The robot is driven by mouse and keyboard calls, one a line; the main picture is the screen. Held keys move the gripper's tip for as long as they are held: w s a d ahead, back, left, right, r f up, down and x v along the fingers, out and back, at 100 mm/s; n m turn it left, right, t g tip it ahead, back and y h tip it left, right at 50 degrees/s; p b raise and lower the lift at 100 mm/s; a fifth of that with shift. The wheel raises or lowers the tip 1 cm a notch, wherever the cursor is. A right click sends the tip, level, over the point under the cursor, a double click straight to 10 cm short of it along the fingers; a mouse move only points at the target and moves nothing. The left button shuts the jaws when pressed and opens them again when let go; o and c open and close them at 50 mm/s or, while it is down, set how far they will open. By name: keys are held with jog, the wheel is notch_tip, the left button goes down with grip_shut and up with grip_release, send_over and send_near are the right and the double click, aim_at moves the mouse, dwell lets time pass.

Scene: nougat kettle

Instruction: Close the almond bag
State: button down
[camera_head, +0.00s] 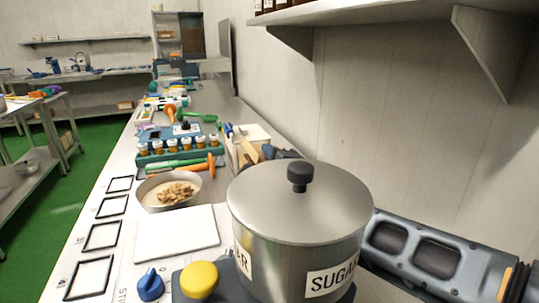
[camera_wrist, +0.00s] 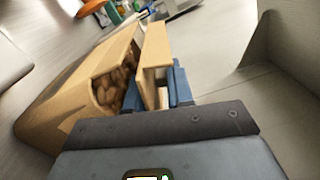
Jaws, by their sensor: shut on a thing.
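The almond bag (camera_wrist: 65,95) is a tan bag in the wrist view, lying to the left of and between my fingers. Its mouth is open and brown almonds (camera_wrist: 110,88) show inside. My gripper (camera_wrist: 156,88) has its blue fingers on either side of a tan upright flap (camera_wrist: 155,45) at the bag's mouth and is shut on it.
A large lidded steel pot (camera_head: 295,225) labelled SUGAR stands in front. A bowl of tan pieces (camera_head: 168,190), a white board (camera_head: 177,232) and a rack of small jars (camera_head: 180,143) are to the left. A shelf (camera_head: 400,12) overhangs the right side.

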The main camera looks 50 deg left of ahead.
dwell(0.3)
jog(key=c, duration=1.1)
grip_release()
jog(key=shift+o, duration=0.2)
jog(key=shift+f, duration=0.1)
